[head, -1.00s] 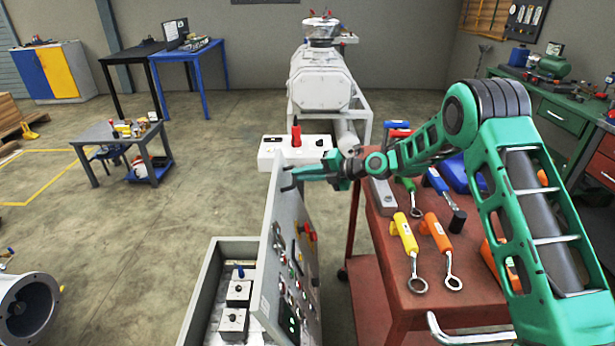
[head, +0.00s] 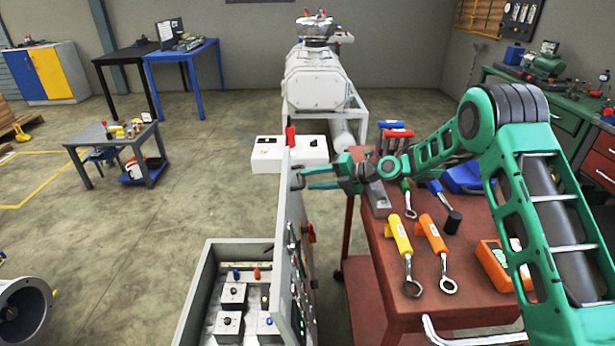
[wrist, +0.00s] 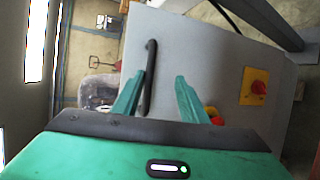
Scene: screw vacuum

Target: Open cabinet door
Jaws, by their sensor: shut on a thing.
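The grey cabinet door (head: 283,225) stands open, seen nearly edge-on in the head view. Its front, with switches and lights, faces right. The cabinet (head: 192,300) is at the lower middle, with boxes and switches visible inside. My gripper (head: 299,180) is at the door's upper part, on its front side. In the wrist view, my gripper's green fingers (wrist: 158,95) are at the black bar handle (wrist: 150,70) on the grey door panel. The handle lies beside the left finger, and the exact contact is hard to see. A red and yellow rotary switch (wrist: 258,88) is right of the fingers.
A red cart (head: 440,270) with several tools stands close on the right, under my arm. A white pump machine (head: 318,80) is behind the door. The floor left of the cabinet is mostly clear, with a small grey table (head: 110,135) farther back.

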